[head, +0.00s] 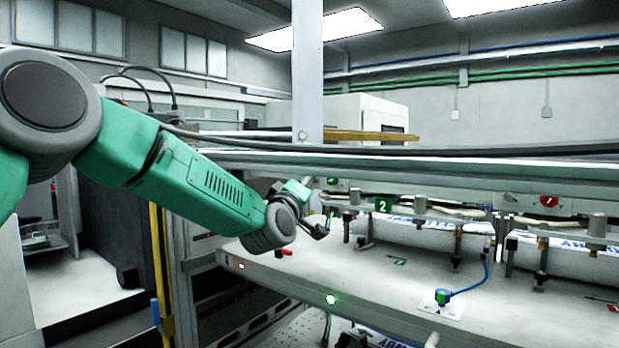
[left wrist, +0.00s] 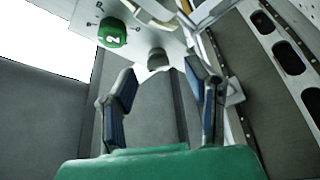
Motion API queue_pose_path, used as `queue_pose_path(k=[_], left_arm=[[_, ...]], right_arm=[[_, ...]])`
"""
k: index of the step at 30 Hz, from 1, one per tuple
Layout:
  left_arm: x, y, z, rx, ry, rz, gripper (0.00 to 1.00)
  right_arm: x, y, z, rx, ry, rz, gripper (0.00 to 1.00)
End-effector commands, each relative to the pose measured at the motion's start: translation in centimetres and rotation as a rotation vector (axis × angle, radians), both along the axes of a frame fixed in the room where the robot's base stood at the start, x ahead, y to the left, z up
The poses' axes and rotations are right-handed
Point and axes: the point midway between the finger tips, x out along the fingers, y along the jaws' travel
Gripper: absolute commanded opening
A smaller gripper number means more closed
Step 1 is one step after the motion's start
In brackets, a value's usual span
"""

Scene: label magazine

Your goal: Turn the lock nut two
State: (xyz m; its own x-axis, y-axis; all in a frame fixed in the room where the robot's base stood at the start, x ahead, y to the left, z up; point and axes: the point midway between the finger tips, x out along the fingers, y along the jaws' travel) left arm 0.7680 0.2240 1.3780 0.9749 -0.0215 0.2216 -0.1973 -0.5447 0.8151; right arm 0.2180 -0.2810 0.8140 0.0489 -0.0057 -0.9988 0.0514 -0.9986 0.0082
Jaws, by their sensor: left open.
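A green tag marked 2 (head: 383,205) sits on the machine's front rail; a round green part marked 2 (left wrist: 112,33) also shows in the left wrist view. Beside it in that view, a short grey cylinder (left wrist: 158,60), likely lock nut two, hangs below the pale plate. My left gripper (head: 326,222) reaches the rail from the left, just left of the green tag. In the left wrist view its two fingers (left wrist: 164,88) are apart, with the grey cylinder ahead between their tips. I see no contact with it. My right gripper is in neither view.
Several similar grey cylinders and posts line the rail, such as one at right (head: 597,225). A long horizontal beam (head: 450,168) runs above the rail.

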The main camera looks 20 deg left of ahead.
Motion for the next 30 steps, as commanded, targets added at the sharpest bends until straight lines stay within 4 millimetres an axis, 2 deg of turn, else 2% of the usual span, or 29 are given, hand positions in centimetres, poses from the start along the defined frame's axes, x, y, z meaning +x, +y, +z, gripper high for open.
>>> queue_pose_path(k=[6,16,17,18,20,21,30], left_arm=[[2.0,0.0,0.5,0.000,0.001,-0.001,0.43],[2.3,0.0,0.5,0.001,0.001,-0.001,0.43],[2.3,0.0,0.5,0.001,0.001,-0.001,0.39],[2.3,0.0,0.5,0.001,0.001,-0.001,0.25],[2.3,0.0,0.5,0.001,0.001,-0.001,0.04],[2.3,0.0,0.4,0.001,0.001,0.000,0.00],[2.3,0.0,0.2,0.018,-0.002,-0.001,0.00]], right_arm=[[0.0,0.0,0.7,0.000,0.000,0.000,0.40],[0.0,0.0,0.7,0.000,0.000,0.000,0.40],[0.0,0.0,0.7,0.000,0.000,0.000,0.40],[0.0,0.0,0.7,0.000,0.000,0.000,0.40],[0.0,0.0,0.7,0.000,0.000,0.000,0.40],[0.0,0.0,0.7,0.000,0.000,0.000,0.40],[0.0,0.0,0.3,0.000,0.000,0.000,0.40]])
